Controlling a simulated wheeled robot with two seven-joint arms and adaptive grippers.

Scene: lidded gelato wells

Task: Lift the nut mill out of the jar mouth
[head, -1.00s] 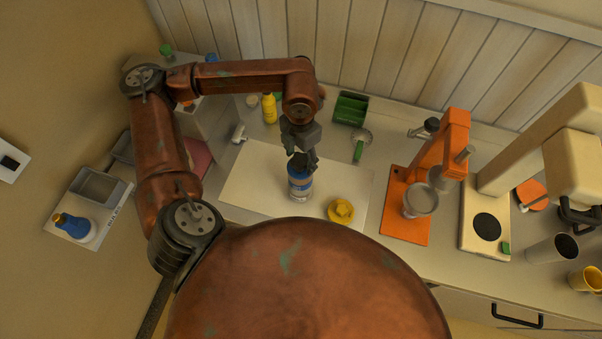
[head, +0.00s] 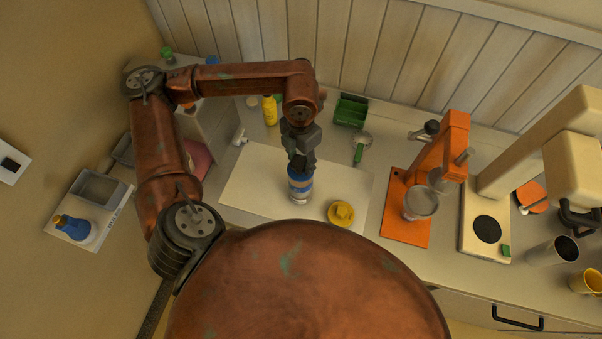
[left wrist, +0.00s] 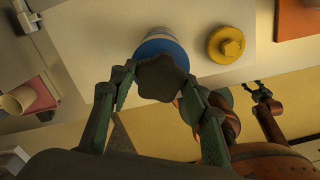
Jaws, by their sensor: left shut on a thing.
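The jar (head: 300,184), with a blue band and a pale lower part, stands upright on the white board, below my left gripper. Its blue band (left wrist: 160,47) also shows in the left wrist view. My left gripper (head: 300,163) points down at the jar's mouth. In the left wrist view its fingers are shut on the dark, lobed top of the nut mill (left wrist: 162,80). The mill covers the jar's mouth there, so I cannot tell how deep it sits. My right gripper (left wrist: 262,93) seems to show small at the right of the left wrist view; its jaws are unclear.
A yellow lid-like piece (head: 341,213) lies right of the jar on the white board (head: 250,180). A green-handled scoop (head: 359,150), a green box (head: 351,109) and a yellow bottle (head: 270,109) stand behind. An orange machine (head: 405,225) stands farther right.

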